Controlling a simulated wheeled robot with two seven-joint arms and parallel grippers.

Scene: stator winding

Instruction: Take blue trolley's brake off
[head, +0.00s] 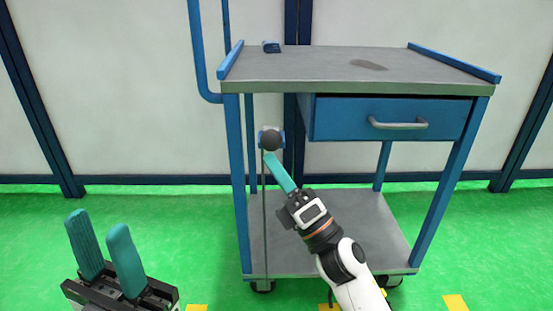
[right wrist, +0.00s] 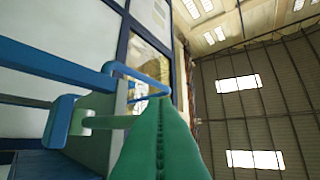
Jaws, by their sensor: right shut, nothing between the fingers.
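The blue trolley (head: 233,160) has a grey top and a grey lower shelf. A thin upright rod (head: 264,215) with a dark round knob (head: 271,140) stands at its left front, beside a blue bracket (head: 260,137). I take this for the brake lever. My right gripper (head: 268,156) is shut and empty, its fingertips right at the knob's lower edge. I cannot tell whether they touch. The shut fingers (right wrist: 160,105) also show in the right wrist view, beside blue trolley parts (right wrist: 60,122). My left gripper (head: 97,220) is open and empty at the lower left.
A blue drawer (head: 350,118) with a grey handle (head: 398,124) sits under the top. A tall blue push bar (head: 198,60) rises at the left. The green floor (head: 190,235) around is clear.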

